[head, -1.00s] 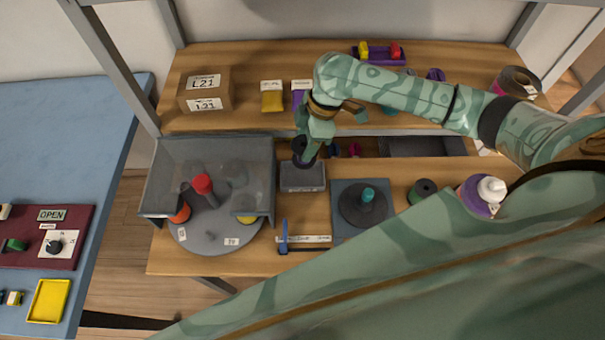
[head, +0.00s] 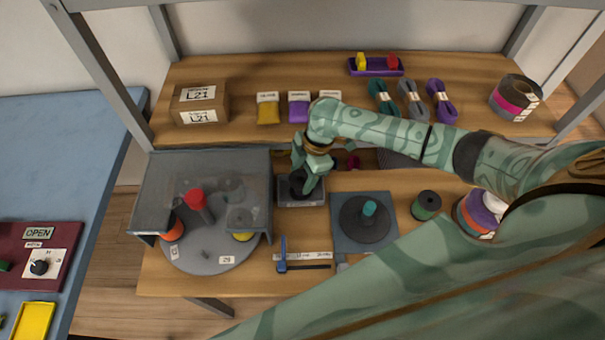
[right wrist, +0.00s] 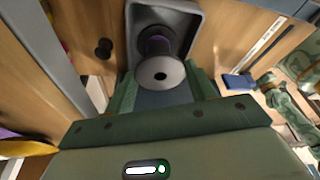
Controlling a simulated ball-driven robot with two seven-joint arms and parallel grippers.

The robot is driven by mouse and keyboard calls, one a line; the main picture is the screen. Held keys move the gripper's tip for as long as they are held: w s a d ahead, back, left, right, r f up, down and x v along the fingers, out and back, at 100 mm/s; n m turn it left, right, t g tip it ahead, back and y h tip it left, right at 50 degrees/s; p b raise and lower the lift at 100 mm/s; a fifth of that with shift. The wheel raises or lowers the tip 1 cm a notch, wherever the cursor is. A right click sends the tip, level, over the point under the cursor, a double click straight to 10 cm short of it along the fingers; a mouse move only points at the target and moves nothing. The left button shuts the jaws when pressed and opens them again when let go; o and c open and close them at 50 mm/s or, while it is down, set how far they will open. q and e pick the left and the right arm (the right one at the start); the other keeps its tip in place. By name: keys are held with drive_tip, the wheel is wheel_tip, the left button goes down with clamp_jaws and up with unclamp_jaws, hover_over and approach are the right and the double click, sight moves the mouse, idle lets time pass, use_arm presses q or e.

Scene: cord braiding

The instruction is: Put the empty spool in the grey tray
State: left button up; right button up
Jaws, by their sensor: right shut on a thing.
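The empty spool (head: 297,184) is dark, with a pale grey round end and a dark core in the right wrist view (right wrist: 160,72). My right gripper (head: 306,180) is shut on it, with one finger on each side in the right wrist view (right wrist: 162,86). The grey tray (head: 313,203) is a small rectangular tray on the table. The spool shows within the tray's outline in the head view, and the tray's walls surround it in the right wrist view (right wrist: 194,25). I cannot tell whether the spool touches the tray floor. My left gripper is out of view.
A round grey turntable (head: 205,262) with spools under a clear cover stands left of the tray. A dark disc with a teal peg (head: 369,209) and a green spool (head: 426,205) stand to the right.

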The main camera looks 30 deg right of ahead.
drive_tip(key=o, duration=1)
drive_tip(key=p+v, duration=0.3)
drive_tip(key=v, duration=0.9)
drive_tip(key=shift+r, duration=0.1)
